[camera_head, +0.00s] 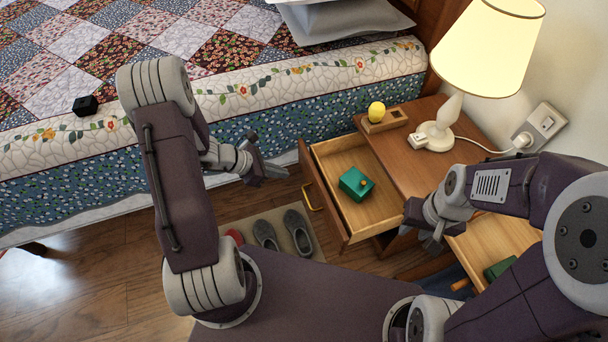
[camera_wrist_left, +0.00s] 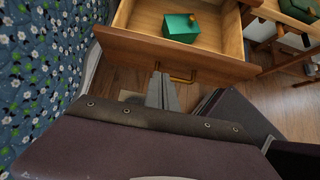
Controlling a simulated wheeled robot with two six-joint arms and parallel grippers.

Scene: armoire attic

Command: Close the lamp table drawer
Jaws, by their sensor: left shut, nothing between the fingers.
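The lamp table (camera_head: 430,150) stands beside the bed, with a white-shaded lamp (camera_head: 490,45) on top. Its wooden drawer (camera_head: 340,160) is pulled out toward the left, and a green box (camera_head: 356,184) with a small yellow knob lies inside. The drawer front with its brass handle (camera_wrist_left: 182,77) shows in the left wrist view. My left gripper (camera_head: 274,172) is shut and empty, in front of the drawer front; the wrist view shows its fingers (camera_wrist_left: 162,92) close to the handle, contact unclear. My right gripper (camera_head: 430,238) is beside the drawer's near right side; its jaw opening is unclear.
A wooden holder with a yellow ball (camera_head: 376,112) sits on the table top. Another wooden compartment (camera_head: 490,245) with a green item lies at the lower right, partly hidden by my right arm. Grey slippers (camera_head: 266,234) rest on a floor mat. The bed (camera_head: 300,85) borders the left.

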